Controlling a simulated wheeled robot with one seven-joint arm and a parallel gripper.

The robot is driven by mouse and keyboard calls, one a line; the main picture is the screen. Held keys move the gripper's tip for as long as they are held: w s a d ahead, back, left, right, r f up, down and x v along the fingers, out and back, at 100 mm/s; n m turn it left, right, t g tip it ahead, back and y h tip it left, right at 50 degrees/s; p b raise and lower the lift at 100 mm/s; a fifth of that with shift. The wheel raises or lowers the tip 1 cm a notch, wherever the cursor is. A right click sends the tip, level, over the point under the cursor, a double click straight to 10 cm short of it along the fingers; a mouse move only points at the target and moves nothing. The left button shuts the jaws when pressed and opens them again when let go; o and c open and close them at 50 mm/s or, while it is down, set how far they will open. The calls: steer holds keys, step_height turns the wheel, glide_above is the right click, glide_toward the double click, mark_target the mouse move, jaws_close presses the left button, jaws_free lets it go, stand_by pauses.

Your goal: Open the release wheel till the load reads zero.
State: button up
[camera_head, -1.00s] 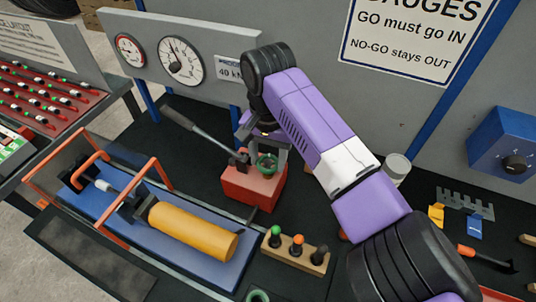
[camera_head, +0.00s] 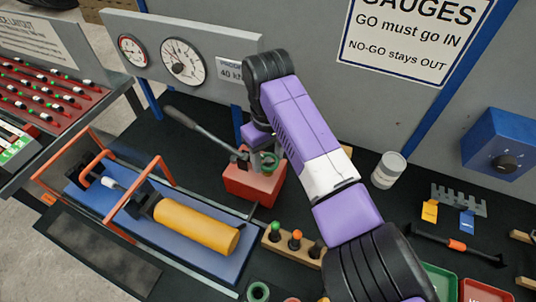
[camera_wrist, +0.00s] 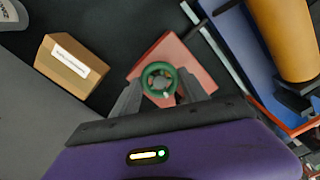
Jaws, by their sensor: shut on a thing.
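The release wheel, a small green ring (camera_head: 265,169), sits on top of the red pump block (camera_head: 252,188) in the head view. It also shows in the wrist view (camera_wrist: 145,80), face on. My gripper (camera_wrist: 161,90) reaches down over the block and is shut on the wheel, a finger at each side. In the head view my wrist hides part of the wheel and fingertips. The larger white dial gauge (camera_head: 187,56) on the grey panel has its needle toward the lower left; its figures are too small to read. The pump's long lever (camera_head: 196,126) slants up left.
A yellow cylinder (camera_head: 195,226) lies in a blue bed with orange frames, left of the pump. A wooden block with coloured knobs (camera_head: 292,248) stands in front. A white can (camera_head: 388,170) stands right of my arm. A brown box (camera_wrist: 70,67) lies beside the pump.

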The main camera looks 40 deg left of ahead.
steer(key=n, duration=0.5)
steer(key=shift+n, duration=0.3)
steer(key=n, duration=0.5)
steer(key=shift+n, duration=0.3)
steer(key=n+b, duration=0.1)
steer(key=n, duration=0.9)
steer(key=shift+r+n+b, duration=0.1)
steer(key=shift+n+b, duration=0.3)
steer(key=o, duration=1.4)
steer(key=shift+c, duration=0.2)
